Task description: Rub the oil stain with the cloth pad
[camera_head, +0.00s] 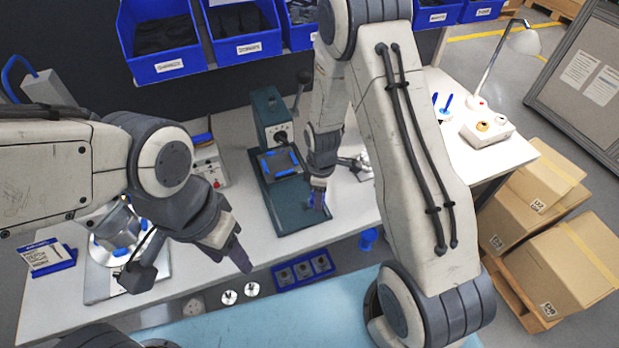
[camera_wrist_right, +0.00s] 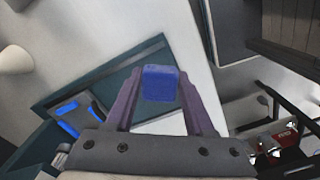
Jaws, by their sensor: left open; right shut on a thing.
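My right gripper (camera_head: 318,203) is shut on the cloth pad, a small blue block (camera_wrist_right: 160,83). In the wrist view the pad sits between the two purple fingertips. In the head view the gripper hangs near the right edge of a dark teal machine base (camera_head: 292,217); I cannot tell whether the pad touches it. I cannot make out the oil stain in either view. My left gripper (camera_head: 190,267) is open and empty over the left front of the white bench, its fingers wide apart.
The teal press (camera_head: 270,118) stands behind the base. A blue tray with round parts (camera_head: 303,270) lies at the bench front. A metal fixture (camera_head: 118,238) is near my left gripper. Blue bins (camera_head: 246,47) line the back. Cardboard boxes (camera_head: 570,262) stand at the right.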

